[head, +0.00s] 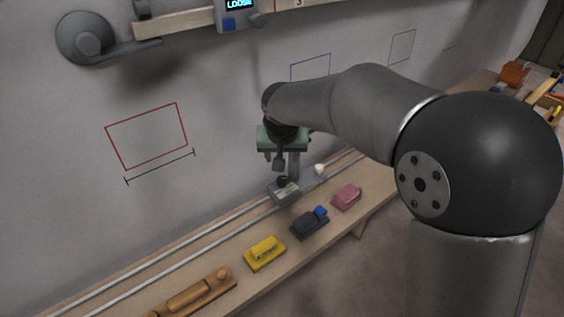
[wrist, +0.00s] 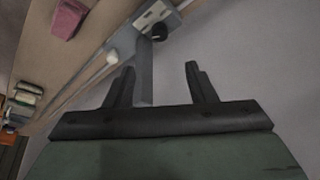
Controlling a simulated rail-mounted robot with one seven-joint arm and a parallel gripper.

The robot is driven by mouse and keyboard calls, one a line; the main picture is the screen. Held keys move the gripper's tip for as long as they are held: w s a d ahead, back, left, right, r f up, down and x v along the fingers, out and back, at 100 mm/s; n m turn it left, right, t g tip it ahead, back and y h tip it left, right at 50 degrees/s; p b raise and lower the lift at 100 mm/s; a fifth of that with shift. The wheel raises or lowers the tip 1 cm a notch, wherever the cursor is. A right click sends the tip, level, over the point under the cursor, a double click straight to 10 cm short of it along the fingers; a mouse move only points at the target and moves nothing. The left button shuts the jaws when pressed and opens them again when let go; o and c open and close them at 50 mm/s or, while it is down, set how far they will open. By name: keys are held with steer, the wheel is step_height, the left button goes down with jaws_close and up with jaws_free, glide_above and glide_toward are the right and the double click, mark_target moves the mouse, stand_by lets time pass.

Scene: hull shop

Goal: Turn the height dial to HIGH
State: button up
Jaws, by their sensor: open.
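A small black knob (head: 283,182) sits on a grey carriage (head: 314,180) on the bench rails; it looks like the height dial, but no HIGH mark is readable. In the wrist view the black knob (wrist: 160,31) is near the top, beside a pale label plate (wrist: 150,16). My gripper (head: 280,163) is above the carriage, in front of the wall. Its two fingers (wrist: 160,78) are spread, and nothing is clamped between them. A grey upright post (wrist: 145,75) of the carriage shows between the fingers in the wrist view. The knob lies beyond the fingertips, apart from them.
A white ball-ended lever (head: 320,169) stands beside the knob. Along the bench lie a pink block (head: 346,197), a dark block with a blue part (head: 309,222), a yellow block (head: 264,253) and a wooden plane (head: 196,294). A display reading LOOSE (head: 237,12) hangs on the wall rail.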

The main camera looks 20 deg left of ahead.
steer(key=shift+v, duration=1.25)
steer(key=s+d+r+m+g+h+p, duration=0.1)
steer(key=s+d+r+p, duration=0.25)
steer(key=d, duration=0.35)
steer(key=s+d+r+p, duration=0.3)
steer(key=d+p, duration=0.1)
steer(key=d, duration=0.3)
steer(key=s+d+r+m+g+h+p, duration=0.1)
steer(key=s+d+r+p, duration=0.2)
steer(key=d, duration=0.4)
steer(key=s+d+g+p, duration=0.1)
steer(key=s+d+p, duration=0.2)
steer(key=s+d, duration=0.2)
steer(key=s+d+r+m+g+p, duration=0.1)
steer(key=s+d+p, duration=0.2)
steer(key=s, duration=0.6)
steer(key=shift+s+d+r+y, duration=0.3)
steer(key=shift+d+y, duration=0.1)
steer(key=shift+d, duration=0.55)
